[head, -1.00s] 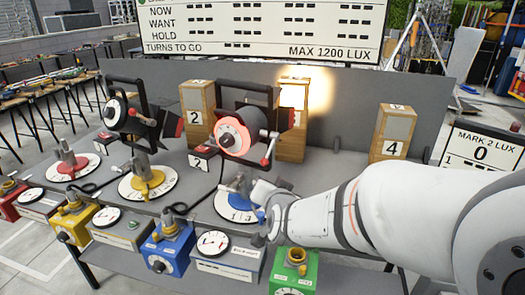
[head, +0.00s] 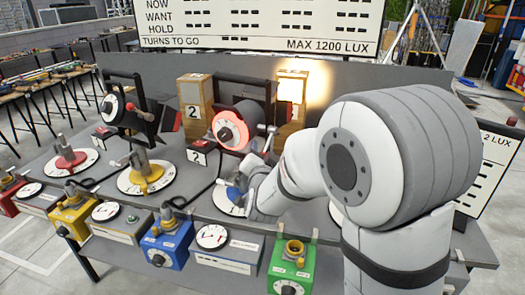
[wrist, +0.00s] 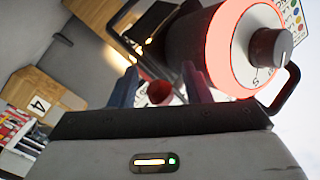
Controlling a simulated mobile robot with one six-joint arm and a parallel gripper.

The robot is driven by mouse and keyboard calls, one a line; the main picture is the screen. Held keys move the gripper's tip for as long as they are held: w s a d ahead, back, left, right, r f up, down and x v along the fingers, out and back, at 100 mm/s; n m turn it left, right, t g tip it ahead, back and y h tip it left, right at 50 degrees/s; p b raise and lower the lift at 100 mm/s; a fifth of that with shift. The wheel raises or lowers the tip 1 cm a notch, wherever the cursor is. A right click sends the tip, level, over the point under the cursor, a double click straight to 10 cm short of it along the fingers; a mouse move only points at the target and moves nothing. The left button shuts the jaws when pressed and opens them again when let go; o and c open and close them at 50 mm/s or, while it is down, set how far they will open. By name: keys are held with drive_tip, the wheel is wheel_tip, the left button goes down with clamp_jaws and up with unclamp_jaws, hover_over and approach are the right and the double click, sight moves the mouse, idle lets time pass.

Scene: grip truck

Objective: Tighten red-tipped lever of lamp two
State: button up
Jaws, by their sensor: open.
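A dark lamp with a glowing red front ring (head: 237,125) stands above the dial with the blue clamp. It fills the upper right of the wrist view (wrist: 235,50). A red tip (wrist: 158,92) shows in the wrist view between my gripper's two fingers, below the lamp body; contact cannot be told.
Another dark lamp (head: 117,110) stands to the left over a yellow-based dial (head: 145,178). Wooden box 2 (head: 194,110) is behind. Box 4 (wrist: 38,100) shows in the wrist view. Blue (head: 168,243) and green (head: 291,270) control boxes line the front. A board stands at the back.

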drive_tip(key=shift+w, duration=0.25)
drive_tip(key=shift+c, duration=0.2)
clamp_jaws()
idle(0.3)
